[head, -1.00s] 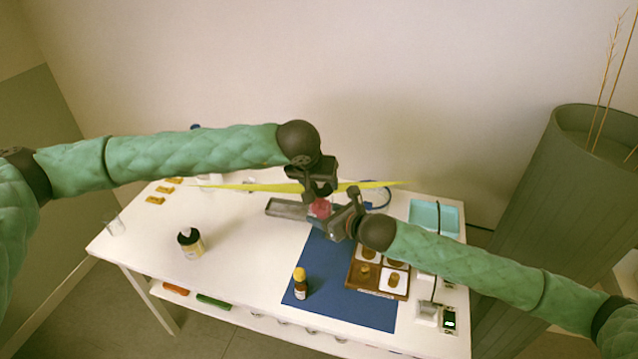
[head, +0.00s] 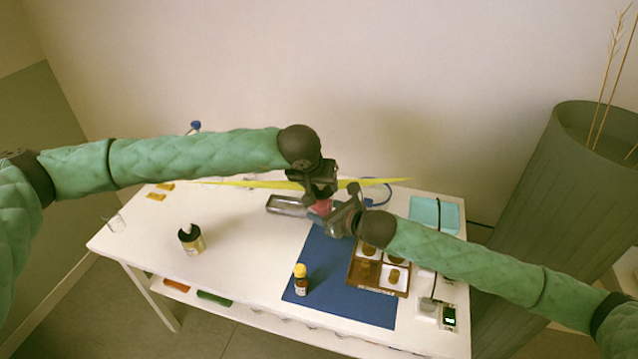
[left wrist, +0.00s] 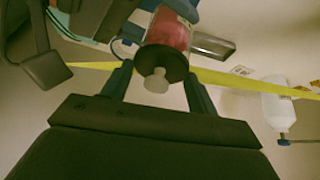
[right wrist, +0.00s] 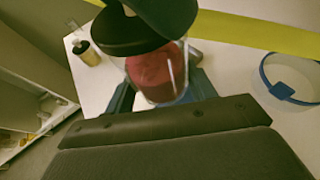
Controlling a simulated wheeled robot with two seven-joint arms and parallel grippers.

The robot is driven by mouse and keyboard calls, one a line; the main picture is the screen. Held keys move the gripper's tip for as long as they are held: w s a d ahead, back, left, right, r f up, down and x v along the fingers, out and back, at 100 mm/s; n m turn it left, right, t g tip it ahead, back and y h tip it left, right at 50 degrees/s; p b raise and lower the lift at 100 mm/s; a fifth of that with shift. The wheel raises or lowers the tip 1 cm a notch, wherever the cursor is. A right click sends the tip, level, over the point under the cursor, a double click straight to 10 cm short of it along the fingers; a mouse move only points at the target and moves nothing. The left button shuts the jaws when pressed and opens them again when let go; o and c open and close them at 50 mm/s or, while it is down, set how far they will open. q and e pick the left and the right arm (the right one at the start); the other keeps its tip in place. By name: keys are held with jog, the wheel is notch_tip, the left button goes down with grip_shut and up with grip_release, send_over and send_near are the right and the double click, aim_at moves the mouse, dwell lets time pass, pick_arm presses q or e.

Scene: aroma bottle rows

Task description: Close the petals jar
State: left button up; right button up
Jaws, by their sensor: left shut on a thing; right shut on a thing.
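The petals jar (right wrist: 157,76) is clear glass with red petals inside; only a red patch of it (head: 321,207) shows in the head view. My right gripper (head: 336,218) is shut on the jar. My left gripper (head: 318,195) is above it, shut on the black round lid (left wrist: 164,60), whose pale knob (left wrist: 156,81) points toward the left wrist camera. The lid (right wrist: 118,38) is over the jar's mouth in the right wrist view. The rim is hidden, so I cannot tell whether the lid is touching or slightly above it.
A long yellow strip (head: 380,184) stretches behind the grippers. A grey tray (head: 286,205) is beside them. The blue mat (head: 345,290) bears a yellow-capped bottle (head: 300,280) and a brown compartment tray (head: 363,274). A black-topped bottle (head: 192,240) stands left; the table around it is clear.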

pick_arm(q)
jog(key=shift+f, duration=0.6)
jog(key=o, duration=1.1)
jog(key=shift+o, duration=0.2)
jog(key=v, duration=1.2)
